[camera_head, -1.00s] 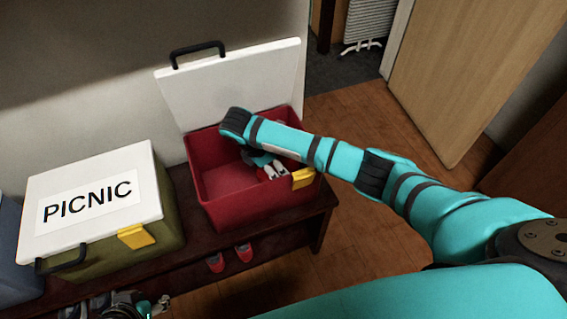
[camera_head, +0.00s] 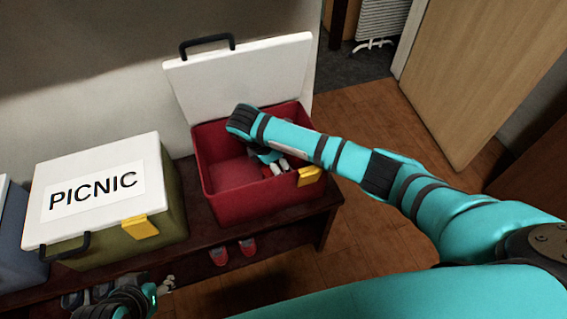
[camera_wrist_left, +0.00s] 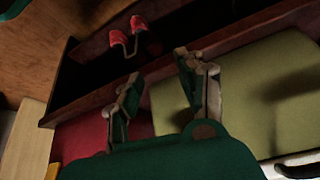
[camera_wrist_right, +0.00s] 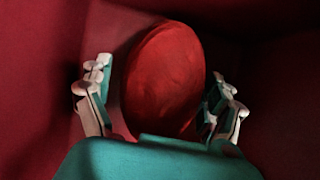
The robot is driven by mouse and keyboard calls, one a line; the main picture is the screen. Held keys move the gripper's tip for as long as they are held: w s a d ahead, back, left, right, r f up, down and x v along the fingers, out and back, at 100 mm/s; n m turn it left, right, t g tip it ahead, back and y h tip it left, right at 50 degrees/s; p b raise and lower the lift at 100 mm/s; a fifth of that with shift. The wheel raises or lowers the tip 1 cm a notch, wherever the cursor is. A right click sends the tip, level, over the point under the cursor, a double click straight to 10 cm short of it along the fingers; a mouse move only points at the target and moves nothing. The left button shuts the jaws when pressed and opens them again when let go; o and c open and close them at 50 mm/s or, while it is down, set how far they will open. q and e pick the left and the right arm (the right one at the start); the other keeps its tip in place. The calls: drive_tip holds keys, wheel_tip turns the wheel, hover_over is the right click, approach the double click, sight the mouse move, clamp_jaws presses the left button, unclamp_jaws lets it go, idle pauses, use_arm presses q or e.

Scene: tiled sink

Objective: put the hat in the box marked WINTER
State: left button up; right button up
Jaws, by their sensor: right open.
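A red, rounded, soft-looking thing, which I take for the hat (camera_wrist_right: 165,80), lies inside the open red box (camera_head: 265,208) in the right wrist view. My right gripper (camera_head: 277,168) reaches down into this box. Its fingers are open, one on each side of the hat; I cannot tell whether they touch it. My left gripper (camera_head: 168,284) is low in front of the bench, open and empty in the left wrist view (camera_wrist_left: 158,75).
A closed olive box (camera_head: 170,200) marked PICNIC stands left of the red box on a dark wooden bench (camera_head: 200,235). A blue box (camera_head: 15,245) is partly cut off at the far left. The floor to the right is clear.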

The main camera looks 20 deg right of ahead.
drive_tip(key=p+v, duration=0.1)
drive_tip(key=v, duration=0.1)
drive_tip(key=shift+a+r, duration=0.1)
drive_tip(key=shift+r, duration=0.25)
drive_tip(key=p+v, duration=0.2)
drive_tip(key=v, duration=0.5)
drive_tip(key=shift+a+r, duration=0.1)
drive_tip(key=shift+r, duration=0.3)
drive_tip(key=shift+a+r+p, duration=0.25)
drive_tip(key=shift+r+p, duration=0.15)
drive_tip(key=shift+r, duration=0.1)
drive_tip(key=shift+a+r, duration=0.15)
drive_tip(key=shift+r, duration=0.05)
use_arm(q)
drive_tip(key=s+f+g, duration=0.1)
drive_tip(key=s+a+f+g, duration=0.1)
drive_tip(key=f, duration=0.1)
drive_tip(key=shift+s+y, duration=0.3)
drive_tip(key=shift+s, duration=0.1)
use_arm(e)
drive_tip(key=shift+f, duration=0.1)
